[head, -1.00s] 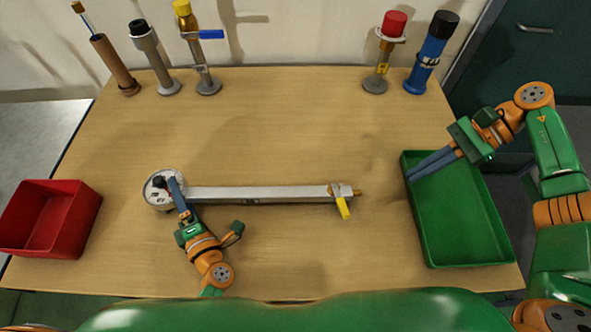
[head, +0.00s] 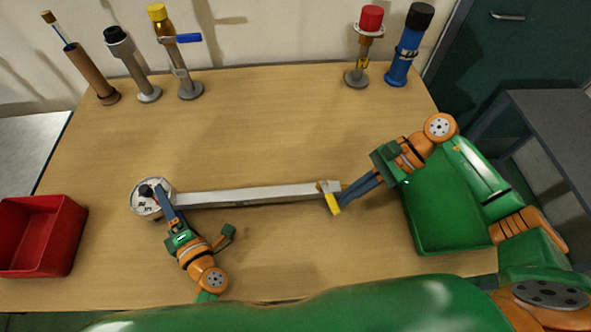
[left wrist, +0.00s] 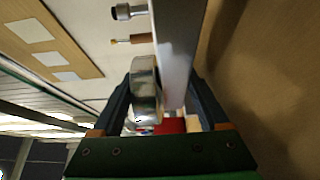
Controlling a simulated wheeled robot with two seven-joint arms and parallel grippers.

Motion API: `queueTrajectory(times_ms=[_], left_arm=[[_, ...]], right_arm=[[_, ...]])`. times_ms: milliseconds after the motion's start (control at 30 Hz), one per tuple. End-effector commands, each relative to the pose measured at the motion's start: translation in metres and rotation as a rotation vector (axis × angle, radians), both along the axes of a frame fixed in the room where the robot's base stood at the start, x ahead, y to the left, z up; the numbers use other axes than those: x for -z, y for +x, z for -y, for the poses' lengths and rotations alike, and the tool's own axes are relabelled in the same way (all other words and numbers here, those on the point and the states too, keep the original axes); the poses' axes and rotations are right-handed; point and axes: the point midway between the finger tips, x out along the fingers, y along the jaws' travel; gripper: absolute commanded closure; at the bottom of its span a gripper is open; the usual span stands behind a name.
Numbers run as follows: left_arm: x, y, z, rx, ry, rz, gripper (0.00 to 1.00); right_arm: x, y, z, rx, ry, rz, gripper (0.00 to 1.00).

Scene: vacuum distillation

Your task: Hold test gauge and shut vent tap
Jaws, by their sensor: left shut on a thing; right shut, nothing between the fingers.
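The test gauge (head: 146,199) is a round white-faced dial at the left end of a long grey bar (head: 255,194) lying on the table. My left gripper (head: 165,198) is shut on the gauge; the left wrist view shows its metal rim (left wrist: 146,85) between the fingers. The vent tap (head: 332,202) has a yellow lever at the bar's right end, angled toward the table's front. My right gripper (head: 346,203) is shut and empty, its fingertips close beside the yellow lever. I cannot tell whether they touch it.
A red bin (head: 42,235) stands at the left and a green tray (head: 450,238) at the right, under my right arm. Fittings stand along the back edge, including a blue-handled valve (head: 183,60) and a red-capped one (head: 366,45).

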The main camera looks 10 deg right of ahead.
Motion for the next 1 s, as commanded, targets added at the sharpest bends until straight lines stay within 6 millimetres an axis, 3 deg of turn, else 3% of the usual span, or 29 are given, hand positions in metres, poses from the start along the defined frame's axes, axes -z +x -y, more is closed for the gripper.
queueTrajectory(times_ms=[467,1000], left_arm=[[0.000,0.000,0.000,0.000,-0.001,0.000,1.00],[0.000,0.000,0.000,0.000,-0.001,0.000,1.00]], right_arm=[[0.000,-0.013,-0.014,0.095,0.001,0.000,1.00],[0.000,-0.002,-0.005,0.096,-0.001,0.000,1.00]])
